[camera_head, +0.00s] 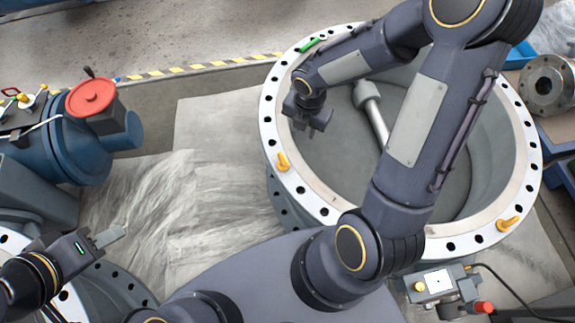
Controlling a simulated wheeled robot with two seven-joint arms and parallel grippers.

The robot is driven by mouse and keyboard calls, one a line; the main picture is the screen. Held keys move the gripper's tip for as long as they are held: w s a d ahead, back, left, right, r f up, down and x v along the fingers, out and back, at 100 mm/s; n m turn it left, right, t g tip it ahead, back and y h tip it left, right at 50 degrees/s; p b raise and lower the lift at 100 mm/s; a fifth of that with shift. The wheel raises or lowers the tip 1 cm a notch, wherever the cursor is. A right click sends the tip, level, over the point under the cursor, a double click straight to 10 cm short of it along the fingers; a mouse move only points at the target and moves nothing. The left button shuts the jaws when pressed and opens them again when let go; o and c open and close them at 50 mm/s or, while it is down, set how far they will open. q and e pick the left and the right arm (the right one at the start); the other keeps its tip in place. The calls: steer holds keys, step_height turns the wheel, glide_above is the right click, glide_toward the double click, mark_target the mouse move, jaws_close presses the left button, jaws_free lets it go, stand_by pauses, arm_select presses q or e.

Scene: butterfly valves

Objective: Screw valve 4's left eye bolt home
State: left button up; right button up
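A large round grey valve body (527,150) with a pale, drilled flange fills the right half of the head view. I cannot read a number on it. A yellow eye bolt (283,162) stands on the flange's left side, and another yellow eye bolt (508,224) stands at its lower right. I cannot tell how deep either is screwed in. My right gripper (309,127) hangs over the flange's inner left edge, above the left eye bolt in the picture and apart from it. Its fingers look parted and empty. My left gripper (110,237) is at lower left, far from the bolts; its finger gap is hidden.
A shaft (372,108) crosses inside the valve. A blue valve with a red handwheel (91,97) stands at left. A small box with a red knob (440,287) is at lower right. Grey sheeting (215,125) lies between.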

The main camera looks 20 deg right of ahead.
step_height(320, 180, down, 8)
steer(key=w+a+n, duration=0.2)
steer(key=w+n, duration=0.1)
steer(key=n, duration=0.4)
steer(key=n+g, duration=0.1)
steer(key=n, duration=0.4)
glide_above(286, 161)
step_height(286, 161, down, 5)
step_height(286, 161, down, 7)
steer(key=shift+b, duration=0.85)
steer(key=shift+f, duration=0.6)
arm_select(q)
steer(key=shift+w+a+f, duration=0.1)
steer(key=shift+w+f, duration=0.15)
steer(key=shift+f, duration=0.7)
arm_select(e)
jaws_close()
